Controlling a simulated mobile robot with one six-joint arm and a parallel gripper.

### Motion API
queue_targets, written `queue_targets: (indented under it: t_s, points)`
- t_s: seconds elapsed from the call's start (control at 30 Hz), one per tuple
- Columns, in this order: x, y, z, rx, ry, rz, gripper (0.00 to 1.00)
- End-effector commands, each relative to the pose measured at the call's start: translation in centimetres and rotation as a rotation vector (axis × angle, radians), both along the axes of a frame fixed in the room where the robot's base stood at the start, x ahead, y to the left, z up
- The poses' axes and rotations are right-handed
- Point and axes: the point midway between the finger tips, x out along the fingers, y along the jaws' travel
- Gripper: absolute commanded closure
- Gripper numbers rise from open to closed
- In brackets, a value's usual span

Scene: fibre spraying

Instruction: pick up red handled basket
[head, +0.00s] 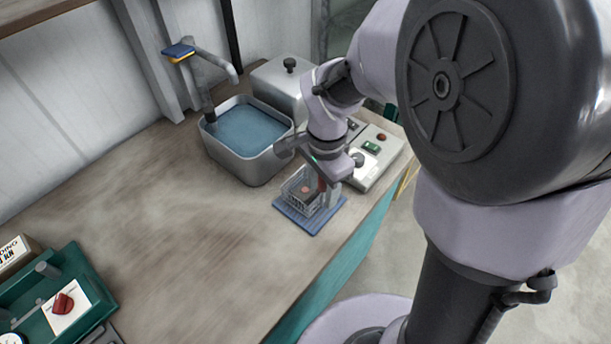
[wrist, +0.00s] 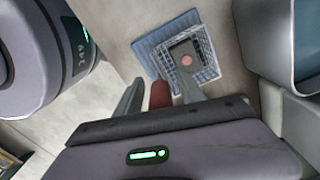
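The wire basket (head: 297,192) stands on a blue mat (head: 292,217) near the bench's front edge, with a small pinkish round item inside. Its red handle (head: 322,184) rises on the side toward my arm. My gripper (head: 318,172) is directly over the handle, pointing down. In the wrist view, the red handle (wrist: 160,94) sits between the two fingers of my gripper (wrist: 159,84), close to the right finger and with a gap to the left one. The gripper looks open around it. The basket mesh (wrist: 205,52) shows beyond the fingertips.
A metal tank of blue liquid (head: 250,165) stands behind the basket, beside a lidded metal box (head: 280,85). A control box (head: 375,150) with knobs is close on the right. A green device (head: 55,300) is at lower left. The bench's left middle is clear.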

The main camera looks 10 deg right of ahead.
Motion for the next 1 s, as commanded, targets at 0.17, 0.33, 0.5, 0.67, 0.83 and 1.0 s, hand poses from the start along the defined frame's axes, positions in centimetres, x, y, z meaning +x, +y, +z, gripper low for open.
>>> queue_targets:
  t_s: [0.17,0.33,0.5,0.67,0.83,1.0]
  points:
    - [0.0,0.0,0.05,0.0,0.0,0.0,0.91]
    - [0.01,0.0,0.06,0.0,0.0,0.0,1.0]
    - [0.01,0.0,0.06,0.0,0.0,0.0,1.0]
    - [0.01,0.0,0.06,0.0,0.0,0.0,1.0]
    - [0.01,0.0,0.06,0.0,0.0,0.0,1.0]
    - [0.01,0.0,0.07,0.0,0.0,0.0,1.0]
